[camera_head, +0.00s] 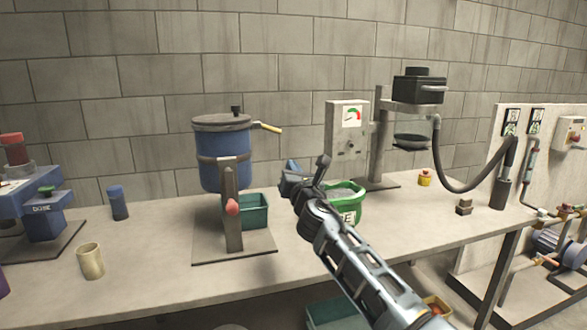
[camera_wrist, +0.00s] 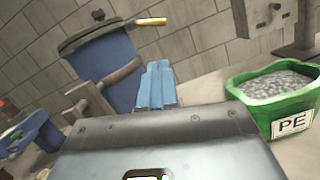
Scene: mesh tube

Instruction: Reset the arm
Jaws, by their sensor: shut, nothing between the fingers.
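My arm reaches up from the lower right in the head view and ends in my gripper (camera_head: 293,166) over the middle of the bench. In the wrist view my gripper's blue fingers (camera_wrist: 157,86) are together with nothing between them. They point toward the blue lidded drum (camera_wrist: 108,62), which also stands left of my gripper in the head view (camera_head: 221,160). A green tub of grey pellets marked PE (camera_head: 349,205) sits just right of and behind the gripper; the wrist view shows the tub at the right (camera_wrist: 284,112). My gripper appears apart from both.
A teal bin (camera_head: 256,212) sits by the drum's stand. A beige cup (camera_head: 90,261), a blue jar (camera_head: 118,203) and a blue machine (camera_head: 40,205) are at the left. A gauge box (camera_head: 347,140) and a post-mounted black unit (camera_head: 419,90) stand behind. The bench's front middle (camera_head: 235,290) is clear.

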